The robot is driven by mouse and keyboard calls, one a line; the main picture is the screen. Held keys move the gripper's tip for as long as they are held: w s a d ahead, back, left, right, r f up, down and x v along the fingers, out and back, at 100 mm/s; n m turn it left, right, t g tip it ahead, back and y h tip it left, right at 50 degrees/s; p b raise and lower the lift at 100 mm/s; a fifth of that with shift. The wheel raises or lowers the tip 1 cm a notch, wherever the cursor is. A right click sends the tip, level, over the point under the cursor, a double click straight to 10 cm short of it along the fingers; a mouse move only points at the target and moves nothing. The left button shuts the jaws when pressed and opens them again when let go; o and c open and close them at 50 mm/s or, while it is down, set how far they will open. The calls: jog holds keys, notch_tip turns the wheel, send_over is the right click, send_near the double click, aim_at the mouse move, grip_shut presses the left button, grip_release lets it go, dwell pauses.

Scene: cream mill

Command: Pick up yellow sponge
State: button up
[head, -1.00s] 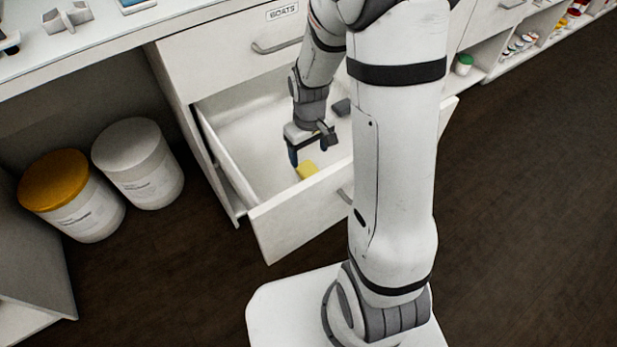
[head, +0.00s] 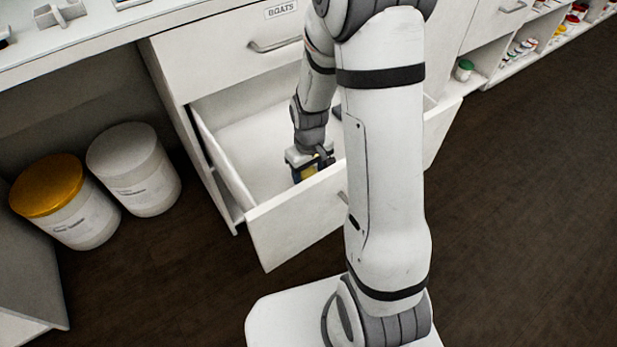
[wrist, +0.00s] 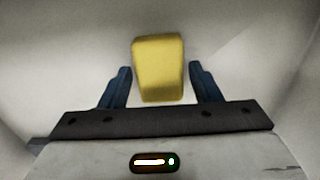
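The yellow sponge (wrist: 158,68) lies on the white floor of the open drawer (head: 240,142). In the wrist view my gripper (wrist: 158,82) is open, with one blue finger on each side of the sponge and a gap visible on both sides. In the head view my gripper (head: 309,172) is down inside the drawer close to its front panel, and only a small part of the sponge (head: 309,171) shows between the fingers.
The drawer's front panel (head: 290,225) and left side wall (head: 222,158) stand close around my gripper. A closed drawer labelled BOATS (head: 225,50) is above. A dark object (head: 337,110) lies farther back in the drawer, mostly hidden by my arm. Two tubs, one orange-lidded (head: 48,187) and one white (head: 133,168), stand left.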

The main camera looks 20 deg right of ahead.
aim_at(309, 175)
jog(key=c, duration=0.7)
notch_tip(309, 175, up, 10)
jog(key=p, duration=0.4)
